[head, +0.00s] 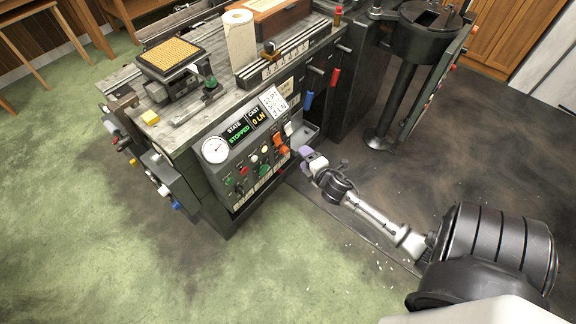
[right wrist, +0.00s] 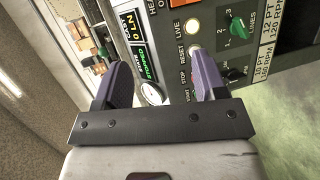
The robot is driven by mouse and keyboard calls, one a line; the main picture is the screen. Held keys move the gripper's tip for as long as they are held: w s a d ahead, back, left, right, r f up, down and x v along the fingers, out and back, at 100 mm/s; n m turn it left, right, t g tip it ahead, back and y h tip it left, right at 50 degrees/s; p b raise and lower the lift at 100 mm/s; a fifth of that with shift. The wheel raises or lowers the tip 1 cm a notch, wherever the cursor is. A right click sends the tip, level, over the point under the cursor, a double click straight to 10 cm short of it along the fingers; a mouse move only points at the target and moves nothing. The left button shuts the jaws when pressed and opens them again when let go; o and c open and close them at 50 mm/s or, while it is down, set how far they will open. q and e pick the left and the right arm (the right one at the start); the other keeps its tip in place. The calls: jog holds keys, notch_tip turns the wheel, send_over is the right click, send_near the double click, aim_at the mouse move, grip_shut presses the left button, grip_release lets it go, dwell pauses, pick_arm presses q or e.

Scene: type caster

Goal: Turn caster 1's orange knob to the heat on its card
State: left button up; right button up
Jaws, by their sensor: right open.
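The caster (head: 222,178) stands in the head view with its control panel facing me. Small orange parts (head: 281,141) sit at the right end of the panel; the orange knob's setting is too small to read. A white card (head: 273,101) above the panel has print, of which "12 PT" and "3 LN" are roughly legible. My right gripper (head: 308,156) is open and empty, just right of the panel's right end. In the right wrist view its purple fingers (right wrist: 157,62) are spread before the panel, with no orange knob between them. My left gripper is out of view.
The display (head: 242,133) reads "STOPPED" and "0 LN". A green knob (right wrist: 235,28) marked for lines shows in the right wrist view. A round gauge (head: 215,150) is at the panel's left. A second dark machine (head: 402,90) stands at right. Open floor lies in front.

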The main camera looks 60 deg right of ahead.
aim_at(287, 152)
jog(key=d+f+n+t+y+b, duration=0.1)
jog(key=d+f+n+b, duration=0.3)
jog(key=f+b, duration=0.3)
jog(key=w+d+f+n+t+y+b, duration=0.1)
jog(key=d+f+n+t+y+b, duration=0.15)
jog(key=f+b, duration=0.4)
jog(key=d+f+n+t+y+b, duration=0.1)
jog(key=d+f+n+b, duration=0.35)
jog(key=f+b, duration=0.2)
jog(key=shift+n+g, duration=0.25)
jog(key=shift+n, duration=0.15)
jog(key=w+b, duration=0.1)
jog(key=w, duration=0.3)
jog(key=w+d+b, duration=0.1)
jog(key=w+b, duration=0.1)
jog(key=w, duration=0.2)
jog(key=w+f+b, duration=0.1)
jog(key=w+b, duration=0.1)
jog(key=w, duration=0.2)
jog(key=shift+w+d+f, duration=0.1)
jog(key=shift+w+d, duration=0.2)
jog(key=shift+w, duration=0.1)
jog(key=shift+w+d+b, duration=0.1)
jog(key=shift+w+b, duration=0.35)
jog(key=shift+w, duration=0.15)
jog(key=shift+c, duration=0.3)
jog(key=c, duration=0.9)
jog(key=shift+o, duration=0.2)
jog(key=shift+m, duration=0.3)
